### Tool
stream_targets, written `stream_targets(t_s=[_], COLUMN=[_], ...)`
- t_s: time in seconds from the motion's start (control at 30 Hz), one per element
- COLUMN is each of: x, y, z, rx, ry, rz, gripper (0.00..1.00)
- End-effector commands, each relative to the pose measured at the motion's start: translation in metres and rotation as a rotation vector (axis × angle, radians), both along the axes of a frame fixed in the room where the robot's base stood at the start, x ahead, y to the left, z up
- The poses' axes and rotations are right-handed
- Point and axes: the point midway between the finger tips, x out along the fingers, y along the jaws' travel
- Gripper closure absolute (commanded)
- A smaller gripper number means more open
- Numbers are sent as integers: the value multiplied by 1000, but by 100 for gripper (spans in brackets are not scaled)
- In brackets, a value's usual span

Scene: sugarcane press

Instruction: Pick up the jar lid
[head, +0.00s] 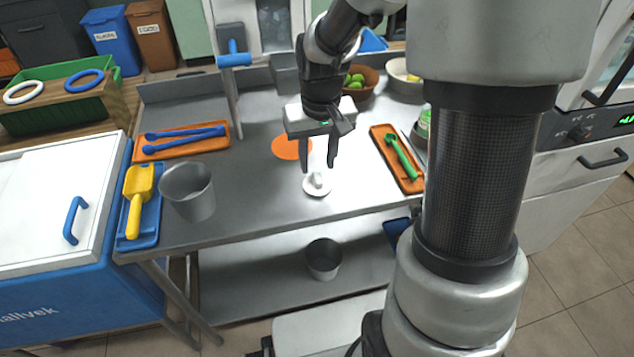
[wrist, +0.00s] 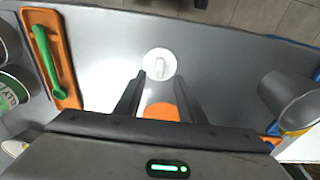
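The jar lid (head: 317,184) is a small white disc with a raised grip on top. It lies flat on the metal table near the front edge. In the wrist view the lid (wrist: 159,64) shows just beyond the fingertips, centred between them. My gripper (head: 318,168) points down above the lid, with its fingers apart and nothing between them. The gripper also shows in the wrist view (wrist: 157,84). In the head view the fingertips are close over the lid; I cannot tell whether they touch it.
An orange disc (head: 291,147) lies behind the lid. An orange tray (head: 379,134) with a green spoon (head: 403,157) stands to the right. A metal cup (head: 188,192) stands to the left, near a yellow scoop (head: 138,195) on a blue tray. The table around the lid is clear.

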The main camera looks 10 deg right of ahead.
Motion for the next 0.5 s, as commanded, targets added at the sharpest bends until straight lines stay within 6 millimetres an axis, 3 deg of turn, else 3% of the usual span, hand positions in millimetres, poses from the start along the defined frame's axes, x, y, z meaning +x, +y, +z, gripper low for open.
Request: stream_targets(t_s=[0.3,0.5], x=[3,4], y=[-2,-2], z=[-46,-48], rx=[0,0], ry=[3,0], rz=[-1,-1], gripper=[64,64])
